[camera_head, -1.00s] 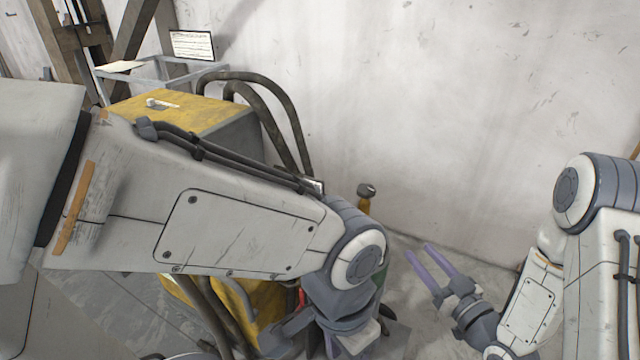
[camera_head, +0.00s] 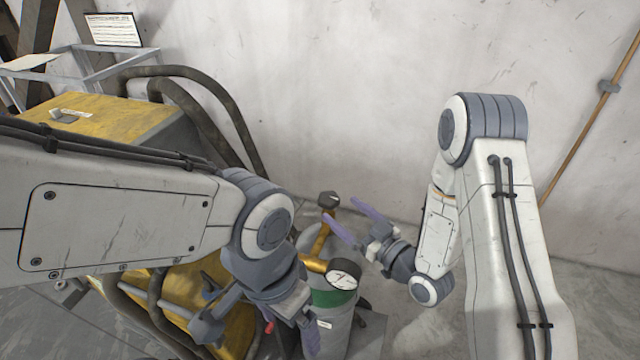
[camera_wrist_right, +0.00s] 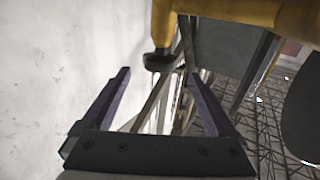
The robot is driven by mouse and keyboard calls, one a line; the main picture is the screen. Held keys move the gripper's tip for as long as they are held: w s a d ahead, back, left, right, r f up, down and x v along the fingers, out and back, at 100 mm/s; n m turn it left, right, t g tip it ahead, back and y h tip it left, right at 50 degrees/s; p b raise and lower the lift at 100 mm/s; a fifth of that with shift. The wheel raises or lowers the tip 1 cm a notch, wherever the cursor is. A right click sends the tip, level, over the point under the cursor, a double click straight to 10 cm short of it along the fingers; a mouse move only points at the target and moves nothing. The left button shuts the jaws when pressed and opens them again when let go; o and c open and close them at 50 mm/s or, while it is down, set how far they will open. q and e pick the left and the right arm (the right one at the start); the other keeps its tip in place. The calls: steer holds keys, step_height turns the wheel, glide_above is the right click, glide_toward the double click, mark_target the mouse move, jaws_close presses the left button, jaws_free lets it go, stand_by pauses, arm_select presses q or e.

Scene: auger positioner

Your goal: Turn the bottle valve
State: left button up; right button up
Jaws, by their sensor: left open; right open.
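The bottle (camera_head: 333,318), grey with a green band, stands low in the middle of the head view, partly hidden by my left wrist. A round gauge (camera_head: 343,273) and a yellow fitting (camera_head: 322,238) with a dark knob (camera_head: 328,200) are at its top. My right gripper (camera_head: 352,220) is open and empty just right of the fitting. In the right wrist view, the dark knob (camera_wrist_right: 160,61) on the yellow fitting (camera_wrist_right: 222,12) appears between the fingertips, near their tips; contact is unclear. My left gripper (camera_head: 310,338) is low, left of the bottle, with its fingers partly hidden.
A yellow machine (camera_head: 105,118) with thick dark hoses (camera_head: 215,100) stands at the left, under my left arm. A grey frame with a sign (camera_head: 113,30) is behind it. The pale wall (camera_head: 330,90) is close behind the fitting. A thin brown pipe (camera_head: 580,140) runs at the right.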

steer(key=p+x, duration=0.3)
steer(key=x, duration=0.5)
steer(key=shift+w+a+r+p, duration=0.15)
steer(key=shift+w+p, duration=0.1)
steer(key=shift+p, duration=0.1)
steer(key=shift+w+a, duration=0.25)
steer(key=shift+w, duration=0.05)
